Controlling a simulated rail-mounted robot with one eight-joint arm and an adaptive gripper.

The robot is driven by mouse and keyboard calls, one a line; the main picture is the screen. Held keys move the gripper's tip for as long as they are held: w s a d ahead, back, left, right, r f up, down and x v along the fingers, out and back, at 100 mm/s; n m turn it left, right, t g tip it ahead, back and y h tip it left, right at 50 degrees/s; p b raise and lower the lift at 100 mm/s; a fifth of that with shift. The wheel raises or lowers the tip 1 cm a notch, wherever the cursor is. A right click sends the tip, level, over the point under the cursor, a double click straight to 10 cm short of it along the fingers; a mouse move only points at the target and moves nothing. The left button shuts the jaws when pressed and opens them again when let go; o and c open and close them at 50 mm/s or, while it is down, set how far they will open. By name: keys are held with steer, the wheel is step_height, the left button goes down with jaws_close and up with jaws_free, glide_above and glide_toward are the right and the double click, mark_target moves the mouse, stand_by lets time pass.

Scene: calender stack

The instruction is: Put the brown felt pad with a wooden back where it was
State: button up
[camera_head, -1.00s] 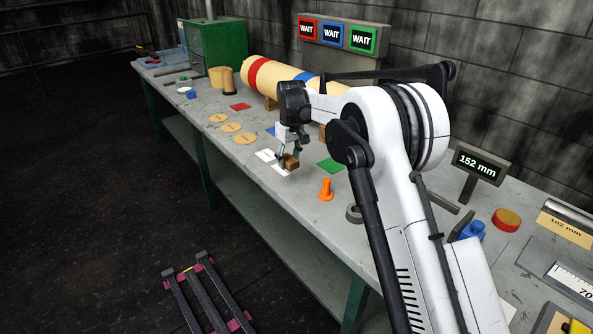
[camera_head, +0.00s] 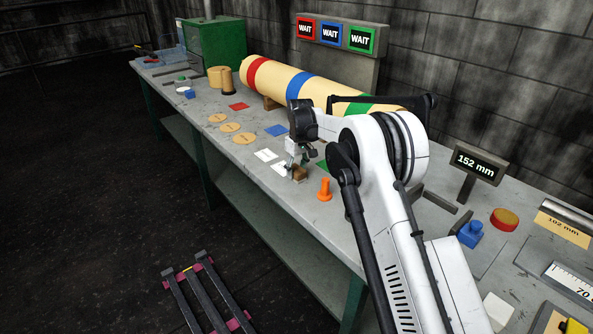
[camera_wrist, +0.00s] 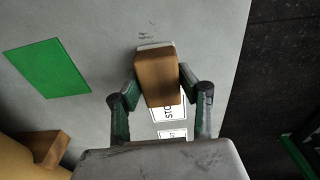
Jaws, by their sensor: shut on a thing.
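The brown felt pad with a wooden back (camera_wrist: 156,78) is between the two fingers of my gripper (camera_wrist: 158,84) in the wrist view. It covers part of a white card with black print (camera_wrist: 168,112). In the head view my gripper (camera_head: 299,166) is over the near side of the bench, with the brown pad (camera_head: 300,174) at its fingertips. The pad is close to the white cards (camera_head: 266,155), left of the orange peg (camera_head: 325,189). I cannot tell whether the pad touches the bench.
A green square (camera_wrist: 47,68) lies flat beside my gripper. The striped roller (camera_head: 270,78) lies along the back of the bench (camera_head: 205,143). Round tan discs (camera_head: 230,127) and a blue square (camera_head: 276,130) lie to the left. The bench's front edge is close.

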mark_target(298, 170)
steer(key=shift+f, duration=0.1)
steer(key=o, duration=1.1)
step_height(298, 170, up, 12)
steer(key=shift+s+d+r, duration=0.2)
steer(key=shift+s+d, duration=0.15)
